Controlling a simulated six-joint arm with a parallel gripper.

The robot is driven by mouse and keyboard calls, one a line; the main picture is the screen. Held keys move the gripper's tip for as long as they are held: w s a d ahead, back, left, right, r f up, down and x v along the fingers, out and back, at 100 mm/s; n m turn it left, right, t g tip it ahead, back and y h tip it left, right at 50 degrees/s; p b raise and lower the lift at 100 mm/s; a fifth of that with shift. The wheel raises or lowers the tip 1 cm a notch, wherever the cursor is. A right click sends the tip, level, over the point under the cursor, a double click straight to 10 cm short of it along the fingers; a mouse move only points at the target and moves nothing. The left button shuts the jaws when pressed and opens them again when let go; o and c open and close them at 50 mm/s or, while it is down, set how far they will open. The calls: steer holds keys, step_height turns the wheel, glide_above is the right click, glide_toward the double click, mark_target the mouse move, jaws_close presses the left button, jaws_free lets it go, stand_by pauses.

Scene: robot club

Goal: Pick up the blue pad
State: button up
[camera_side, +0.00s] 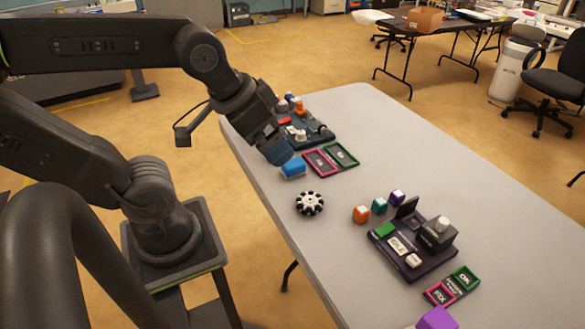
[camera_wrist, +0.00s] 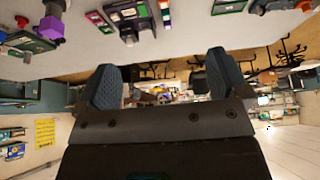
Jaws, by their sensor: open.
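The blue pad (camera_side: 293,167) is a small bright blue block on the grey table near its left edge. My gripper (camera_side: 277,151) is just above and left of it in the side view, with its dark blue fingers close to the pad; I cannot tell whether they touch. In the wrist view my gripper (camera_wrist: 165,78) shows two textured fingers wide apart with nothing between them. I do not make out the blue pad in the wrist view.
A pink-framed tray (camera_side: 320,162) and a green-framed tray (camera_side: 342,155) lie right of the pad. A dark board with parts (camera_side: 322,139) is behind. A black-and-white wheel (camera_side: 309,203) and a dark purple station (camera_side: 440,262) stand nearer. The table's right side is clear.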

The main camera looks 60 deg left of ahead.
steer(key=shift+o, duration=0.5)
steer(key=m+g+y, duration=0.4)
steer(key=m+g, duration=0.2)
steer(key=m, duration=1.2)
glide_above(294, 163)
steer(key=d, duration=0.6)
step_height(294, 163, down, 18)
steer(key=r, duration=0.1)
steer(key=x, duration=0.9)
steer(key=shift+w+a, duration=0.1)
steer(key=shift+a, duration=0.25)
steer(key=shift+a+x, duration=0.15)
steer(key=shift+x, duration=1.2)
steer(key=shift+a+x, duration=0.2)
steer(key=shift+x, duration=1.15)
steer(key=shift+w+r, duration=0.15)
steer(key=c, duration=1)
